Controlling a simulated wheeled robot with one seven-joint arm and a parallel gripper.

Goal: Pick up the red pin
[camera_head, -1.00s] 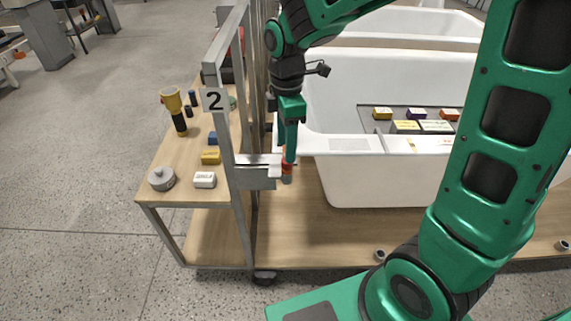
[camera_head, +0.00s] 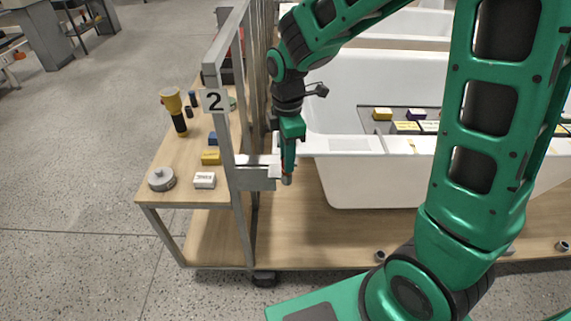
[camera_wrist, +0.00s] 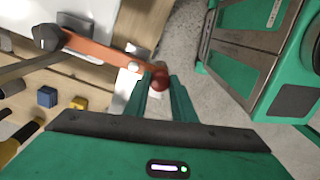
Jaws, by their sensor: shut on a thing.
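The red pin (camera_wrist: 158,80) shows its rounded dark red end between my fingertips in the wrist view. My gripper (camera_wrist: 161,92) is shut on it. In the head view my gripper (camera_head: 288,163) points down at the metal bracket on the cart's post, and only a sliver of red (camera_head: 285,170) shows at its tip. The fingers hide most of the pin there. I cannot tell whether the pin still sits in the bracket.
A metal bracket (camera_head: 255,179) juts from the post with the "2" sign (camera_head: 214,100). A white tub (camera_head: 345,180) stands close on the right.

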